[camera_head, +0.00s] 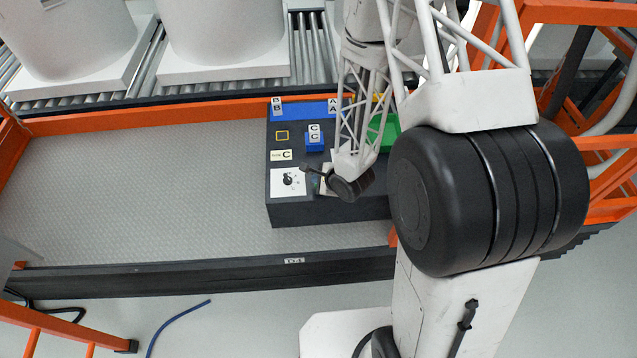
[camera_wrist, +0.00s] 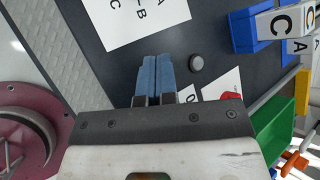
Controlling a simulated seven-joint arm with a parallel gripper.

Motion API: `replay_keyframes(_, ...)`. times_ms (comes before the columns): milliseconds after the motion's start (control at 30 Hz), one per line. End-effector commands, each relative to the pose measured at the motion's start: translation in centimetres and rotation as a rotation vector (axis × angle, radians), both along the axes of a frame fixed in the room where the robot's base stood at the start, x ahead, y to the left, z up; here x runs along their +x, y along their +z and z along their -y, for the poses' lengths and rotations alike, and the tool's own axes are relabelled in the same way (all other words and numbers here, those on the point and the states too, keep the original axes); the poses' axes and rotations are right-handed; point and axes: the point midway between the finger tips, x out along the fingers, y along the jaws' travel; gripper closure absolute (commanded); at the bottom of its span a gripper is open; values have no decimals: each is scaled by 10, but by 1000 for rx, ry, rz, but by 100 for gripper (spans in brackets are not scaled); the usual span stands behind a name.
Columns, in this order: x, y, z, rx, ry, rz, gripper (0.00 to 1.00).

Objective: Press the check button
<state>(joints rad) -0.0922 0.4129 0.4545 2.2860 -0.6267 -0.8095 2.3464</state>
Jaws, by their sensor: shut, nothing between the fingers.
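A dark control console (camera_head: 325,210) stands at the middle of the platform in the head view; its dark top also fills much of the wrist view (camera_wrist: 100,65). A small round grey button (camera_wrist: 196,62) sits on it, with no readable name beside it. My gripper (camera_wrist: 155,60) shows two blue fingertips, shut together and empty, over the console to the left of the grey button. I cannot tell if they touch the surface. Two white labels, one with a red mark (camera_wrist: 232,88), are partly hidden by my gripper. In the head view my wrist covers this part of the console.
A blue block marked C (camera_head: 315,138) and a blue strip (camera_head: 305,110) with A and B tags stand on the console. A green part (camera_wrist: 278,125) lies at its right. A white card (camera_head: 290,181) carries a black knob. White tanks (camera_head: 225,35) stand on rollers behind.

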Motion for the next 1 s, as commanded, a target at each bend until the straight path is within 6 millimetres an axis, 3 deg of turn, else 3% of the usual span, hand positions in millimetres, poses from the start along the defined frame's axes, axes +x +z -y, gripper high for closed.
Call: replay_keyframes(1000, 0, -9, 0, 1, -1, 0, 100)
